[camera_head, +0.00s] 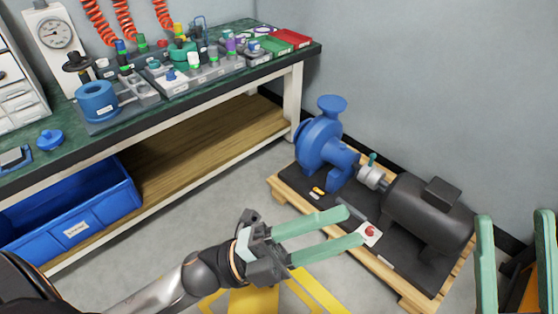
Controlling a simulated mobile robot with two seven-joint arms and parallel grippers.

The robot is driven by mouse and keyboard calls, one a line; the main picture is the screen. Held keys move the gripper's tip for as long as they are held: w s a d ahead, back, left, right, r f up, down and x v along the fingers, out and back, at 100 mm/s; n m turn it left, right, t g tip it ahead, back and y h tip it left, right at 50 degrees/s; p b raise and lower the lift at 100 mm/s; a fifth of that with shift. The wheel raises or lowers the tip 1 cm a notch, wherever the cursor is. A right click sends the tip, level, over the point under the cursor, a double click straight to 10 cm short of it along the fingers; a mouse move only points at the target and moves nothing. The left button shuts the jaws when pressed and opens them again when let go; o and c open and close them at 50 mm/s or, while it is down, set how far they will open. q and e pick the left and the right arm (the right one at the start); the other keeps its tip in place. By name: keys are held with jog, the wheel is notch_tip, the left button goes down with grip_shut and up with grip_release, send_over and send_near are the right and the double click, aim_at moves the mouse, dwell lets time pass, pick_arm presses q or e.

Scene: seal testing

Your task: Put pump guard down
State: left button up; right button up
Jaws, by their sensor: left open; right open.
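The blue pump (320,140) and dark motor (430,215) sit on a black base over a wooden pallet (410,292). The shaft coupling (372,177) between them is exposed. My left gripper (354,225) is open and empty, its green fingers pointing right over the near edge of the base. My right gripper (515,215) is open, its fingers upright at the right edge. Yellow shapes (255,300) lie low beneath my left gripper, partly hidden; I cannot tell whether they are the guard or floor marking. An orange-yellow piece (528,295) shows at the lower right, also unidentified.
A green-topped workbench (140,118) at the left holds a gauge (57,35), a blue ring part (97,100) and trays of small parts. A blue bin (75,215) stands under it. A red button box (370,233) sits on the pump base. The floor between bench and pallet is clear.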

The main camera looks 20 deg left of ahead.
pick_arm(q)
jog(key=a+r+n+t+y, duration=0.6)
jog(key=n+t, duration=0.5)
jog(key=n, duration=0.4)
notch_tip(320, 180, up, 2)
jog(key=shift+w+a+r+n, duration=0.2)
jog(key=shift+a+n, duration=0.1)
jog(key=shift+a, duration=0.5)
